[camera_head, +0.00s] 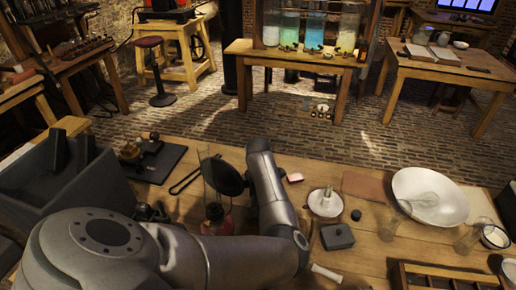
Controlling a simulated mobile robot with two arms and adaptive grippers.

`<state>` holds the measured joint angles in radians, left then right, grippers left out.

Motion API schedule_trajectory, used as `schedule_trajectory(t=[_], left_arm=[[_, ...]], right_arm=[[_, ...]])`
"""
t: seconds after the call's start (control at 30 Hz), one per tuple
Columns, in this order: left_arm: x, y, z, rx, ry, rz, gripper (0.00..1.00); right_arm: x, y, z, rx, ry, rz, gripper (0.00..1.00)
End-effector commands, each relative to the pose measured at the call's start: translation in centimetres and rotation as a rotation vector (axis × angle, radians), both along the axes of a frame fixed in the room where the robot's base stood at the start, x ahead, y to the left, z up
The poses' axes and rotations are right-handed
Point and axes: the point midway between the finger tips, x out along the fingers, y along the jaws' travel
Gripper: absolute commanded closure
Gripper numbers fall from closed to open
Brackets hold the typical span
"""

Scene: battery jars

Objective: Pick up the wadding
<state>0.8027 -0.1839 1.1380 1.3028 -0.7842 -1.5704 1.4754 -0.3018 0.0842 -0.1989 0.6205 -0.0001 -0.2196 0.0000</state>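I cannot tell for certain which thing is the wadding. A small pink-and-white block (294,178) lies on the workbench (375,235), just right of my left arm. A short white roll-like piece (326,272) lies near the bottom middle, beside my arm's elbow. A wide white bowl (430,195) stands at the right; a pale patch shows inside it, too unclear to name. My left arm comes in from the lower left and bends up over the bench, covering part of it. My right arm and gripper are not in view.
A round dark disc (222,176) and a red-based glass (216,222) stand left of my forearm. A white funnel-like piece (325,202), a dark box (337,237) and clear glasses (389,222) stand right. A grey bin (40,172) is at left, a compartment tray (440,276) at lower right.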

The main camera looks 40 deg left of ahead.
Motion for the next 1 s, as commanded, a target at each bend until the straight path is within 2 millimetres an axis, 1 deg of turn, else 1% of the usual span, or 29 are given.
schedule_trajectory(t=[0.2,0.27,0.5,0.83,0.93,1.0], left_arm=[[0.0,0.0,-0.1,0.000,-0.001,0.000,0.38],[0.0,0.0,-0.1,0.000,-0.001,0.000,0.44],[0.0,0.0,-0.1,0.000,-0.001,0.000,0.75],[0.1,0.0,0.1,0.001,-0.002,0.000,0.76],[0.1,0.1,1.0,0.002,-0.005,0.001,0.76],[0.2,0.1,2.1,0.003,-0.006,0.002,0.76]], right_arm=[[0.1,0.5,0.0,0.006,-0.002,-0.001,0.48],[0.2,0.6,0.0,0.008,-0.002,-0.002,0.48],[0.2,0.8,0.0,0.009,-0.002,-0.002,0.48],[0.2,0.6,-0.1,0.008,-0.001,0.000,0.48],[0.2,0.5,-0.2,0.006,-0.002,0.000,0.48],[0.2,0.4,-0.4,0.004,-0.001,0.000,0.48]])
